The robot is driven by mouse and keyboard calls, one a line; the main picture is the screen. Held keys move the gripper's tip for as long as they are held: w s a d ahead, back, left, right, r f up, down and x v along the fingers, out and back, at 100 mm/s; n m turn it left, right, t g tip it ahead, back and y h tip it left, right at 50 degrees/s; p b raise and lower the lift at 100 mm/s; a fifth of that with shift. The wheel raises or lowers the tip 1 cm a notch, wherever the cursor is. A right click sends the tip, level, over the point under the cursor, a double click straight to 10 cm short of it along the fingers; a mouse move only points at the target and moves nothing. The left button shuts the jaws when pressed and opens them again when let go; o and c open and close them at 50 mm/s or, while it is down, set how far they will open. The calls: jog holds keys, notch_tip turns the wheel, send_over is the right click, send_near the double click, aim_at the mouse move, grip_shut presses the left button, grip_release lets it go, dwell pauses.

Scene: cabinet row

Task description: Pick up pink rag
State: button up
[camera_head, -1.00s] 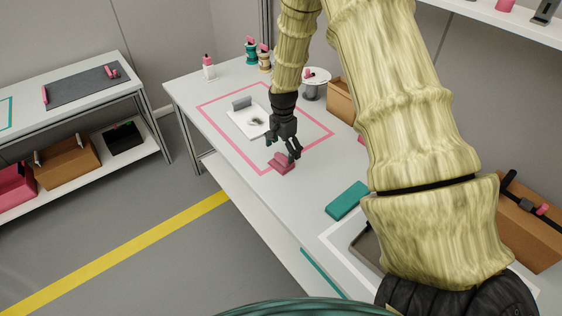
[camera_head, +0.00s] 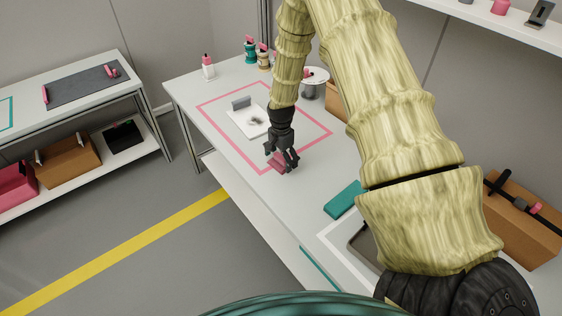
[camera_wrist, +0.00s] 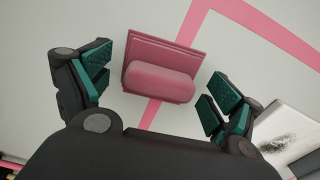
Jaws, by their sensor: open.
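The pink rag (camera_head: 277,168) lies on the white table, at the near corner of the pink outline. It also shows in the wrist view (camera_wrist: 160,80) as a flat pink piece with a rounded roll along one side. My gripper (camera_head: 282,164) is directly above the rag and partly hides it in the head view. In the wrist view my gripper (camera_wrist: 155,95) is open, with one green-padded finger on each side of the rag and visible gaps between. The rag is not gripped.
A white board with a dark smudge (camera_head: 245,121) lies inside the pink outline (camera_head: 222,139). A teal block (camera_head: 344,199) lies to the right, near a grey tray (camera_head: 362,246). Bottles (camera_head: 208,67) and a white round container (camera_head: 314,83) stand at the back.

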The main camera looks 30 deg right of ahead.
aim_at(281, 156)
jog(key=c, duration=1)
jog(key=shift+r, duration=0.1)
jog(key=shift+r+b, duration=0.9)
jog(key=shift+r, duration=0.8)
jog(key=s+a+b, duration=0.1)
jog(key=s+a, duration=0.1)
jog(key=s, duration=0.2)
jog(key=s+a+r+b, duration=0.1)
jog(key=s+a, duration=0.2)
jog(key=s, duration=0.2)
jog(key=s+a+b, duration=0.1)
jog(key=s+a, duration=0.2)
jog(key=s, duration=0.1)
jog(key=shift+s+a+r, duration=0.2)
jog(key=shift+s+a, duration=0.05)
